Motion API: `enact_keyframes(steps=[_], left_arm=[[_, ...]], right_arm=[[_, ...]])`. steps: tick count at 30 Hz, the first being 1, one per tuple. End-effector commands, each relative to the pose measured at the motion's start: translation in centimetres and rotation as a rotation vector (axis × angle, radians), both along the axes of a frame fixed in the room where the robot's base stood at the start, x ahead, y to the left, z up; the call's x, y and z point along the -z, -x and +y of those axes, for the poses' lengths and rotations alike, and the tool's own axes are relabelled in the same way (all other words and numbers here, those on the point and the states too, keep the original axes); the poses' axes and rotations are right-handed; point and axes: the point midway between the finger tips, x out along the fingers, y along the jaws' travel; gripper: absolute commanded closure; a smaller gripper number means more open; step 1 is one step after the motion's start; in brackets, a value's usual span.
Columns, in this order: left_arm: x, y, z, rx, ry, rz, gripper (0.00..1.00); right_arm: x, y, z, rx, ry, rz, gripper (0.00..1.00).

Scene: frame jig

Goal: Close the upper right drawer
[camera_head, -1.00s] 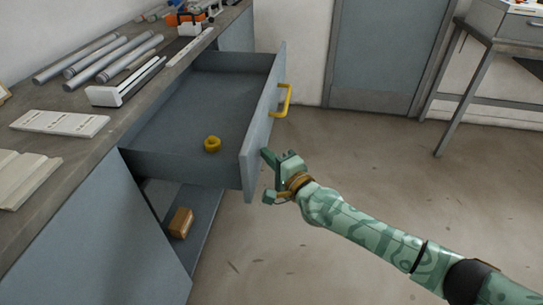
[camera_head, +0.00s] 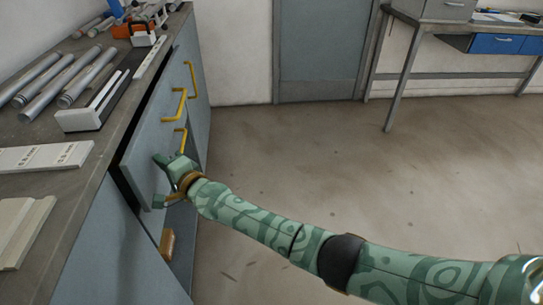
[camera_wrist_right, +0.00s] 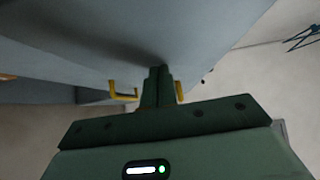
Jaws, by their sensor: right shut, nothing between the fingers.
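The upper drawer (camera_head: 150,135) has a grey-blue front with a yellow handle (camera_head: 178,105). It is almost flush with the cabinet, with a narrow dark gap at its near edge. Its inside is hidden. My right gripper (camera_head: 163,180) is at the near lower part of this front, seemingly against it. In the right wrist view, the fingers (camera_wrist_right: 158,85) are together and empty, close to a large grey-blue surface. My left gripper is not in view.
Below, a lower drawer stands open with a brown box (camera_head: 168,242) in it and a yellow handle (camera_head: 181,138). The worktop (camera_head: 100,140) holds grey pipes (camera_head: 35,78) and pale panels (camera_head: 45,157). The floor (camera_head: 320,170) to the right is clear.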

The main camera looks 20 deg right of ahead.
Motion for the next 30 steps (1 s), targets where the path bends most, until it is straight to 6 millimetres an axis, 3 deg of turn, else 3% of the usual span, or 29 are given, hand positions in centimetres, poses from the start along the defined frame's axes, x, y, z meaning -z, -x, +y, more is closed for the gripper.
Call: enact_keyframes(steps=[3,9,30], left_arm=[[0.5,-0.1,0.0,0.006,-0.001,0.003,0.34],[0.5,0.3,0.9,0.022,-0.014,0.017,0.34],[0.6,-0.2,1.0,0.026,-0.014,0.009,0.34]], right_arm=[[0.2,-0.6,1.9,-0.001,-0.001,0.002,1.0],[0.1,-1.2,3.5,0.0,0.0,0.0,1.0],[-0.4,-1.2,4.3,-0.006,-0.003,-0.005,1.0]])
